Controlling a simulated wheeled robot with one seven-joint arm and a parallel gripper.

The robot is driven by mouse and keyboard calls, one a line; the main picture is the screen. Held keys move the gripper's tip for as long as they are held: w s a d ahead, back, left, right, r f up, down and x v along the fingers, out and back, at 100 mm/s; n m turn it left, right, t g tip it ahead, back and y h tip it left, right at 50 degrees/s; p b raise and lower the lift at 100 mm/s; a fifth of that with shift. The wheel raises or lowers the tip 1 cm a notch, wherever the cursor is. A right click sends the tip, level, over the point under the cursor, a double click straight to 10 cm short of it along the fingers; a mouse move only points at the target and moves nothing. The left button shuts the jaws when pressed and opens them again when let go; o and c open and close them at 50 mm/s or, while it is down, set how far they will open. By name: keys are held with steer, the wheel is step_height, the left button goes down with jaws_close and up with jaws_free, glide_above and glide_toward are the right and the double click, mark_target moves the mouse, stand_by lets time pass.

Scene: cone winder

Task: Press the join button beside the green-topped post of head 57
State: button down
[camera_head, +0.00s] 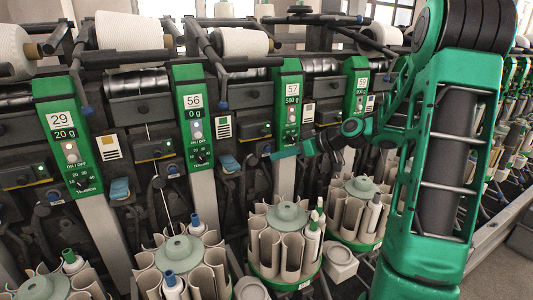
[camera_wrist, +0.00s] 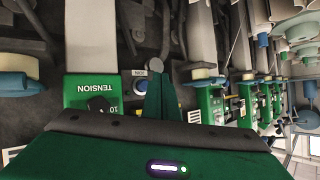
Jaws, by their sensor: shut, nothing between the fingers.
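The green-topped post of head 57 (camera_head: 292,100) stands right of centre in the head view, with "57" and "580 g" on its face. My gripper (camera_head: 270,156) is shut and empty just in front of the lower part of this post. In the wrist view my shut gripper (camera_wrist: 159,82) points up beside a green post face marked "TENSION" (camera_wrist: 95,86), seen upside down. A small round blue-and-white button (camera_wrist: 139,85), with a small label plate by it, sits between that post and my fingers. The fingertips are close to it; I cannot tell whether they touch. In the head view the button is not discernible.
Green posts 56 (camera_head: 194,115), 29 (camera_head: 66,135) and 59 (camera_head: 356,90) stand in the same row. Round bobbin magazines (camera_head: 284,245) stand below and in front. Yarn cones (camera_head: 129,31) lie above.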

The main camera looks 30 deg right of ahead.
steer(key=shift+w, duration=0.75)
steer(key=shift+w, duration=0.75)
stand_by(2.3)
stand_by(0.4)
steer(key=shift+s, duration=0.85)
steer(key=shift+s, duration=0.1)
steer(key=shift+s, duration=2.4)
